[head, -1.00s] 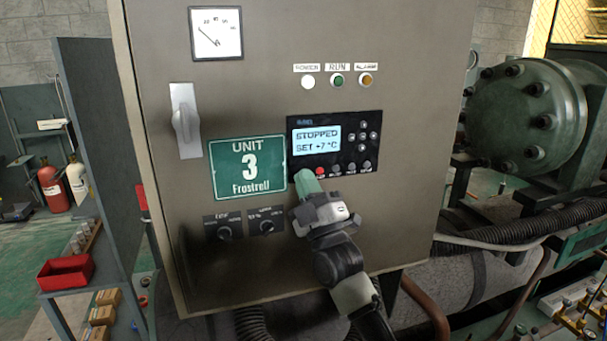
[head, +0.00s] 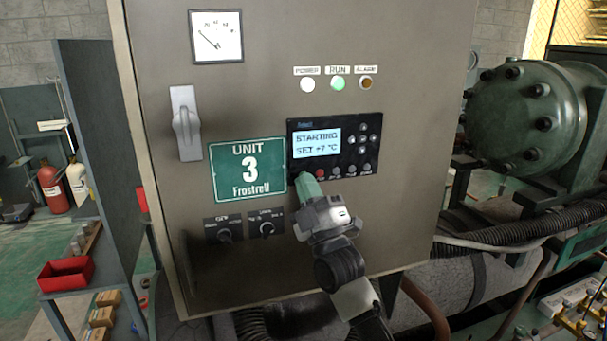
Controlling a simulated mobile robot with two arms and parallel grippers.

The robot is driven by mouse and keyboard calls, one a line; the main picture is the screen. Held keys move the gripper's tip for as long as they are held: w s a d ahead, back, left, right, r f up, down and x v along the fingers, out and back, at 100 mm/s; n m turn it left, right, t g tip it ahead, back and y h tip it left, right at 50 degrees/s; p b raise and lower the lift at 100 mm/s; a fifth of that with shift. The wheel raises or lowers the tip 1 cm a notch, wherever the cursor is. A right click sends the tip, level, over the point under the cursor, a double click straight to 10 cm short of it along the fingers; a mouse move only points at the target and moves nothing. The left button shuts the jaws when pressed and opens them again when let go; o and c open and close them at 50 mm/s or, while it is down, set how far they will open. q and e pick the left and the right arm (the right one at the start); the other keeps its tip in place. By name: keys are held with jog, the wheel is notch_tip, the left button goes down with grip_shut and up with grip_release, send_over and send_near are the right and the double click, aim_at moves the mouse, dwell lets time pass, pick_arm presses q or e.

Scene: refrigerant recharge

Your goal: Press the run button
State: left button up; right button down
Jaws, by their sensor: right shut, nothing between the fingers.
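The grey control cabinet (head: 255,90) carries a black controller panel (head: 370,128) in its middle. The panel's screen (head: 317,143) reads STARTING, SET +7 °C. A row of small buttons runs along the panel's lower edge, with a red button (head: 320,174) near its left end. The green RUN lamp (head: 338,84) is lit bright. My right gripper (head: 306,180) is shut and empty, its tip at the panel's lower left corner, covering the leftmost part of the button row. Whether the tip touches the panel cannot be told. My left gripper is not in view.
A green UNIT 3 sign (head: 247,169), two rotary switches (head: 244,228) and a lever handle (head: 185,122) are on the cabinet front. A green compressor (head: 525,115) and hoses stand at the right. A red bin (head: 65,273) is at lower left.

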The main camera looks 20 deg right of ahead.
jog(key=shift+s, duration=0.25)
jog(key=s+p, duration=0.2)
jog(key=s, duration=0.3)
jog(key=shift+d, duration=0.1)
dwell(0.3)
dwell(0.4)
